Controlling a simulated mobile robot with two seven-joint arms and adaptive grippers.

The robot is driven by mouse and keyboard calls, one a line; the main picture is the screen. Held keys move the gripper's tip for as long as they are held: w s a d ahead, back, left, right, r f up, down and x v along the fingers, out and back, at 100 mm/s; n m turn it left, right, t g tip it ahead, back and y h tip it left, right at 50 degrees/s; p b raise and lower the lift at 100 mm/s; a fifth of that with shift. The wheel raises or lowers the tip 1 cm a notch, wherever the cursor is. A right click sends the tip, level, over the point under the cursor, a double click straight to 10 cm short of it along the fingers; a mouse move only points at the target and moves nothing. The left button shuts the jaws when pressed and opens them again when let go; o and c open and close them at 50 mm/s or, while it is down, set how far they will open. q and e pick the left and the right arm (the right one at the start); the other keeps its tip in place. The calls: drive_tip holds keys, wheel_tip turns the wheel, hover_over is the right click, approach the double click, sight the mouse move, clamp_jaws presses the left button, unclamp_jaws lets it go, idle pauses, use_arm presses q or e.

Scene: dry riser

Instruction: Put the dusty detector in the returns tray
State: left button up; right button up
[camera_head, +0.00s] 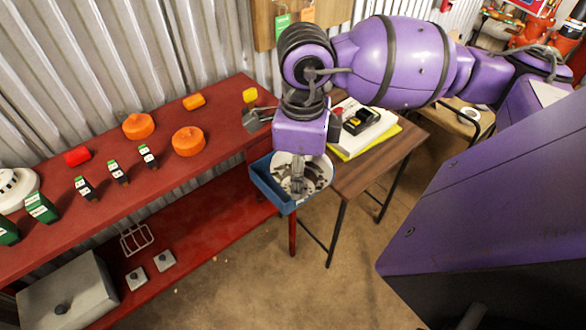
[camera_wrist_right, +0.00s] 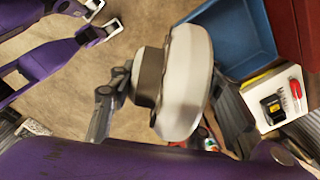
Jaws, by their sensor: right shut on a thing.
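The dusty detector (camera_head: 318,172), a round off-white disc with dark specks, is in my right gripper (camera_head: 298,182). In the wrist view the pale detector (camera_wrist_right: 185,82) is tilted on edge between the two fingers of the right gripper (camera_wrist_right: 170,105). The returns tray (camera_head: 268,187) is a blue open box at the end of the red bench. In the head view the detector overlaps the tray's opening. In the wrist view the blue tray (camera_wrist_right: 232,35) lies behind and to the right of it, with floor also behind the detector. My left gripper does not show in the head view.
The red bench (camera_head: 225,115) holds orange caps (camera_head: 188,141), small green-topped boxes (camera_head: 118,171) and another white detector (camera_head: 17,187). A wooden table (camera_head: 375,165) right of the tray carries a black-and-yellow device (camera_head: 359,121) on white and yellow sheets. The floor in front is clear.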

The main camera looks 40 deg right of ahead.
drive_tip(key=m, duration=0.1)
drive_tip(key=d+m, duration=0.1)
drive_tip(key=m, duration=0.3)
drive_tip(key=shift+s+d+r, duration=0.25)
drive_tip(key=shift+s, duration=0.05)
drive_tip(key=m, duration=0.3)
drive_tip(key=shift+s+d+r, duration=0.15)
drive_tip(key=shift+d, duration=0.2)
drive_tip(key=shift+d+m, duration=0.1)
drive_tip(key=shift+m, duration=0.2)
drive_tip(key=shift+w+d, duration=0.1)
drive_tip(key=shift+w, duration=0.2)
drive_tip(key=shift+w+d+f, duration=0.7)
drive_tip(key=shift+w+f, duration=1.4)
drive_tip(key=shift+f, duration=0.05)
drive_tip(key=shift+w+d+f, duration=0.7)
drive_tip(key=shift+w+f, duration=1.45)
drive_tip(key=shift+w+d+f, duration=0.7)
drive_tip(key=shift+w+f, duration=1.4)
drive_tip(key=shift+f, duration=0.05)
drive_tip(key=shift+f, duration=0.1)
